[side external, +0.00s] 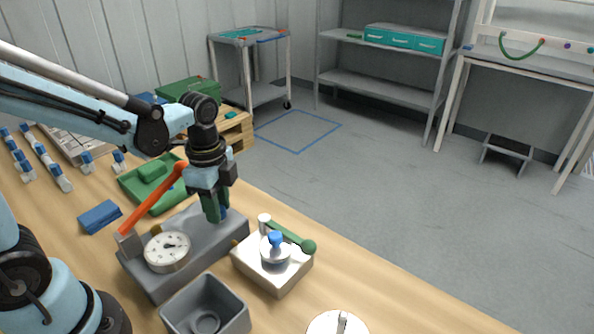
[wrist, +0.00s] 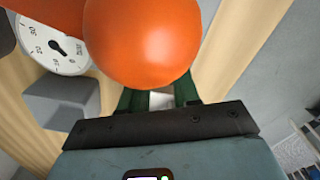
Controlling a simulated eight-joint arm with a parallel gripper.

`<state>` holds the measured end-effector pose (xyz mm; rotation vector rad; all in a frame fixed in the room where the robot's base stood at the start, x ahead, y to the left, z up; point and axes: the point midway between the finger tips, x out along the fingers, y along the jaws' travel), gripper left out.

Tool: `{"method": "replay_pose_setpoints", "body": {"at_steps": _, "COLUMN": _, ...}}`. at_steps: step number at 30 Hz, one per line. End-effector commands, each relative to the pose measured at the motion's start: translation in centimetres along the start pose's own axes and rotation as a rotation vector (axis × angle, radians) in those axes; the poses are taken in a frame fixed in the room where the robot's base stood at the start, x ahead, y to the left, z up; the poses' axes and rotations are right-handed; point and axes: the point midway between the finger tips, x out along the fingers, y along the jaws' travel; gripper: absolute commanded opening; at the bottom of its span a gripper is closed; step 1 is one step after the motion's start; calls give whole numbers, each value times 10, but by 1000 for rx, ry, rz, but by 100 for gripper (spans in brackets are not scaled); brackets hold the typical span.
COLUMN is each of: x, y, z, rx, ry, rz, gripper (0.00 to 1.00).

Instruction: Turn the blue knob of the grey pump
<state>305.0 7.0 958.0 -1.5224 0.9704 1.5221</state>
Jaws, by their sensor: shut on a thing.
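The grey pump (side external: 203,243) stands on the wooden table, with a round white dial (side external: 167,252) and a long orange lever (side external: 152,198) slanting up to the right. The dial also shows at upper left in the wrist view (wrist: 52,48). My gripper (side external: 217,215) points down over the pump's far right end, its green fingers shut on the blue knob (side external: 224,213). Only a sliver of the knob shows beside the fingers. In the wrist view, the orange lever end (wrist: 143,40) blocks most of the fingers and the knob.
A pale block with a blue-topped round part (side external: 275,240) and a green-handled lever (side external: 292,237) stands close right of the pump. A grey square vessel (side external: 205,306) is in front. A green tray (side external: 150,190) and blue block (side external: 100,216) lie left.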

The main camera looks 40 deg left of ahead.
Motion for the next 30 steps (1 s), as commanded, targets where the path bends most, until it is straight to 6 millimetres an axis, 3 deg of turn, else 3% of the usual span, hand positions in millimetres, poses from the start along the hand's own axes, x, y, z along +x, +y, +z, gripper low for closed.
{"method": "replay_pose_setpoints", "body": {"at_steps": 18, "x": 0, "y": 0, "z": 0, "rx": -491, "ry": 0, "rz": 1, "gripper": 1}}
{"method": "replay_pose_setpoints", "body": {"at_steps": 30, "x": 0, "y": 0, "z": 0, "rx": -668, "ry": -1, "rz": 1, "gripper": 1}}
